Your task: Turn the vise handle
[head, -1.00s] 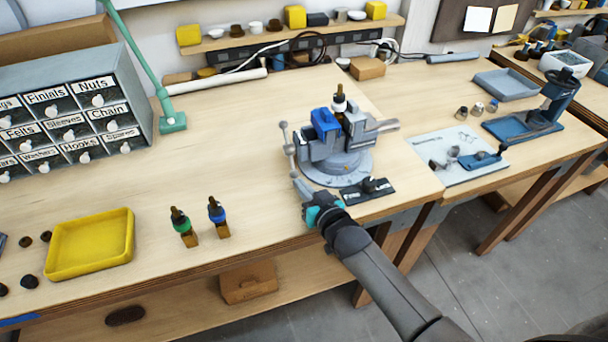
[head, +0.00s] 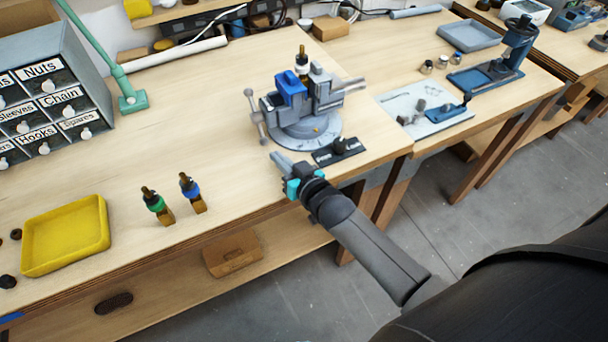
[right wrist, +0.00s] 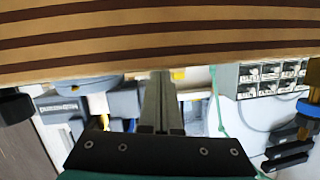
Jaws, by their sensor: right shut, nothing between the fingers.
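The grey and blue vise (head: 318,92) stands on a round base near the bench's front edge. Its handle (head: 256,118), a steel bar with ball ends, stands nearly upright at the vise's left side. A dark lamp socket with a brass part (head: 301,62) sits upright in the jaws. My right gripper (head: 275,157) is shut and empty, just in front of and below the handle's lower end, apparently apart from it. Its closed fingers (right wrist: 160,105) show in the right wrist view, near the bench edge. My left gripper is not in view.
A black fixture (head: 338,150) lies in front of the vise. Two sockets, green-banded (head: 155,202) and blue-banded (head: 190,188), stand left of my gripper, with a yellow tray (head: 65,235) beyond. The drawer cabinet (head: 40,90) is far left. Bare bench lies between.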

